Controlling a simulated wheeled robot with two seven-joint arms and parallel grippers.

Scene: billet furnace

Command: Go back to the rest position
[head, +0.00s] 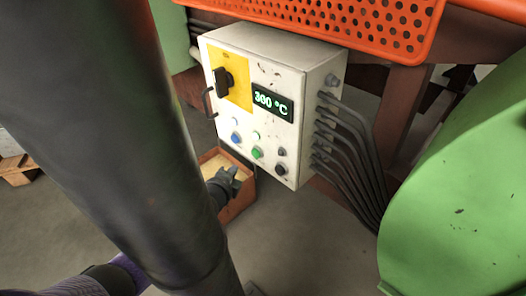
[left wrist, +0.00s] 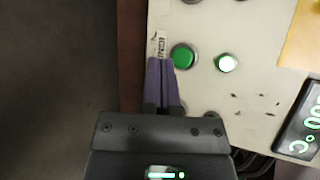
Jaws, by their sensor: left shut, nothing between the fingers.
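My left gripper (head: 233,174) appears in the head view as a dark shape at the lower left of the control box (head: 299,117), coming out from behind my large dark arm link. In the left wrist view its two purple fingers (left wrist: 161,64) are together and empty. They overlap the lower edge of the white panel, beside the green button (left wrist: 183,55) and a lit lamp (left wrist: 226,62). I cannot tell whether the fingertips touch the panel. My right gripper is not in view.
The box carries a black rotary knob (head: 223,81), a display (head: 272,102) reading 300 °C and a blue button (head: 235,137). Cables (head: 350,150) leave its right side. A brown bin (head: 241,203) stands below. A green machine body (head: 460,190) fills the right; an orange perforated guard (head: 340,22) is above.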

